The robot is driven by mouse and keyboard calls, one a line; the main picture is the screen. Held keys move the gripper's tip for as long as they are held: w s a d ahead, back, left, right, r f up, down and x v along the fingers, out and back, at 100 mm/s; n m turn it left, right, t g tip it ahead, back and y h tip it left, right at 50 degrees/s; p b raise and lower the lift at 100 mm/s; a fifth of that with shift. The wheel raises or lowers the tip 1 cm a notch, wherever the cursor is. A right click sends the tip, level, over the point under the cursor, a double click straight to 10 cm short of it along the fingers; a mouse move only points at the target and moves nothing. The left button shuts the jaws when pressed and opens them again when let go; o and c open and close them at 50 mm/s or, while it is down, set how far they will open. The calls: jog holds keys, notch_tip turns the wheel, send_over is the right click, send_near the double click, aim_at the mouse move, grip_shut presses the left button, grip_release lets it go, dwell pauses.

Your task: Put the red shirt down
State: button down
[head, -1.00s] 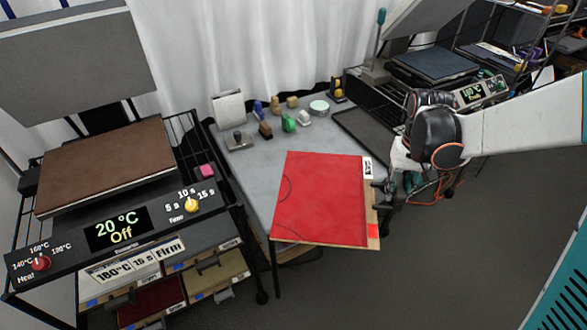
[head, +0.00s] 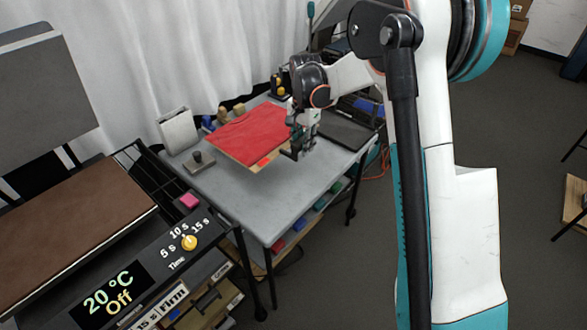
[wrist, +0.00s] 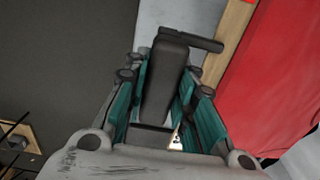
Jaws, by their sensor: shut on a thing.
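The red shirt (head: 250,132) lies flat on a thin wooden board (head: 240,157) over the grey table (head: 225,190). It also shows at the right of the wrist view (wrist: 275,75), with the board's edge (wrist: 236,35) beside it. The board looks level and covers part of the table top. I cannot tell whether its underside touches the table. The fingertips' contact is partly hidden in both views.
Small tools, a stamp (head: 199,160) and a white holder (head: 178,131) stand at the table's left and back. A dark flat tray (head: 345,130) lies right of my gripper. The table's front left is bare. A heat press (head: 75,225) reading 20 °C Off stands at left.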

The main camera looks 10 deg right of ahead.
notch_tip(320, 180, down, 18)
jog(key=b, duration=0.5)
jog(key=c, duration=1.3)
grip_release()
jog(key=shift+c, duration=0.2)
